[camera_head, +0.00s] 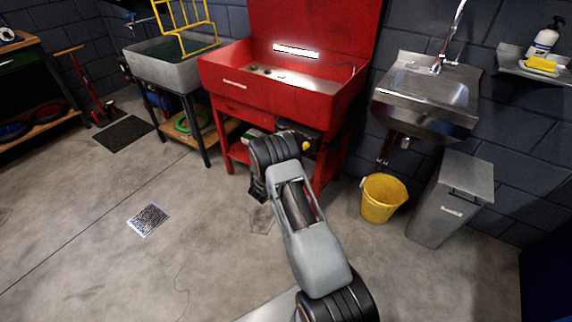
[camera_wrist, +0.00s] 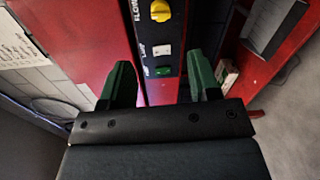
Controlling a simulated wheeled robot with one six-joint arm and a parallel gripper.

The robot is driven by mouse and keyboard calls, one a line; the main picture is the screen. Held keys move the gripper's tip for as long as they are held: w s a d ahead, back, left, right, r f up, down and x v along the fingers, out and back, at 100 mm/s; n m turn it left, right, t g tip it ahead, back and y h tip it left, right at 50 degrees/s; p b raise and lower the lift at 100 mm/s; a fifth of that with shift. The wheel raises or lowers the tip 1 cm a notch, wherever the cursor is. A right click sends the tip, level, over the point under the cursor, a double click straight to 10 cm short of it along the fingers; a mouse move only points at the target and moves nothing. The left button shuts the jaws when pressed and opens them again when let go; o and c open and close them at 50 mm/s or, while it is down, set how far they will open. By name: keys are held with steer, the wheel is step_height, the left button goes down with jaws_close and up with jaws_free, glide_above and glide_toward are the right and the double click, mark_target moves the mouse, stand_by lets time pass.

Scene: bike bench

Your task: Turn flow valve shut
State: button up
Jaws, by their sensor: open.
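The flow valve is a yellow knob (camera_wrist: 160,11) on a dark panel on the red bench; the label beside it reads "FLOW" in part. It shows at the top of the wrist view, and as a small yellow spot (camera_head: 306,146) just right of my wrist in the head view. My gripper (camera_wrist: 162,80) is open, with its two green fingers spread wide and nothing between them. The knob lies beyond the fingertips, apart from them and roughly centred between them. I cannot read the knob's turn position. My arm hides the fingers in the head view.
Below the knob on the panel are a white switch plate (camera_wrist: 162,50) and a green button (camera_wrist: 163,71). The red wash bench (camera_head: 225,88) stands ahead. A yellow bucket (camera_head: 382,200), grey bin (camera_head: 452,200) and steel sink (camera_head: 425,95) are to the right. Floor at left is mostly clear.

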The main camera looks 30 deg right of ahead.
steer(key=shift+v, duration=0.85)
